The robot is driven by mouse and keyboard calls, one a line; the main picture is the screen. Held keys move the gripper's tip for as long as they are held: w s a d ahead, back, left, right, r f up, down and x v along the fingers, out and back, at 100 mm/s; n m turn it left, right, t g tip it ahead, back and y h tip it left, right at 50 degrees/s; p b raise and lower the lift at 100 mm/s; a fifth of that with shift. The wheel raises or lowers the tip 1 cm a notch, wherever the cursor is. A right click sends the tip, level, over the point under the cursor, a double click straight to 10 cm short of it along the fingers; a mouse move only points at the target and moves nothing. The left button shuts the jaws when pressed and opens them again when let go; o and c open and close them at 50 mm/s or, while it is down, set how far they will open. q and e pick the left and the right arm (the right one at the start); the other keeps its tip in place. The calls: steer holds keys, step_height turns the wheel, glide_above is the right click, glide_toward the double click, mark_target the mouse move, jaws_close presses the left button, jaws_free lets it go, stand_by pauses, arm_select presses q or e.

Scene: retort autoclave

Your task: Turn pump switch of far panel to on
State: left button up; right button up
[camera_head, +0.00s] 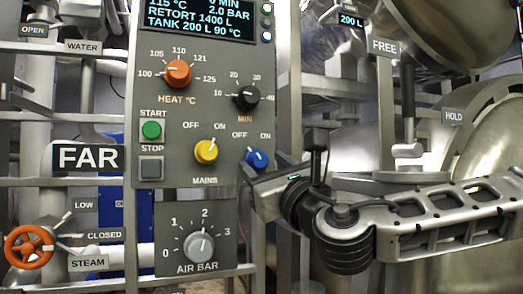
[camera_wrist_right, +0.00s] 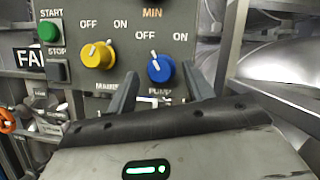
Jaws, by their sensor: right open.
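The pump switch (camera_head: 257,158) is a blue knob at the lower right of the grey far panel (camera_head: 172,215). In the right wrist view the blue pump switch (camera_wrist_right: 160,68) has its white mark tilted up and left, toward OFF. My right gripper (camera_head: 251,168) is at the panel's lower right edge, by the knob. In the wrist view my right gripper (camera_wrist_right: 160,75) is open, with one finger on each side of the blue knob. I cannot tell whether the fingertips reach around it. My left gripper is not in view.
The yellow mains knob (camera_head: 206,151) sits left of the pump switch, its mark toward ON. Green start (camera_head: 151,130) and dark stop (camera_head: 151,168) buttons are further left. The air bar dial (camera_head: 199,247) is below. Metal rails and a large vessel (camera_head: 455,115) stand right.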

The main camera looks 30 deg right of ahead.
steer(key=shift+x, duration=1.1)
steer(key=c, duration=1)
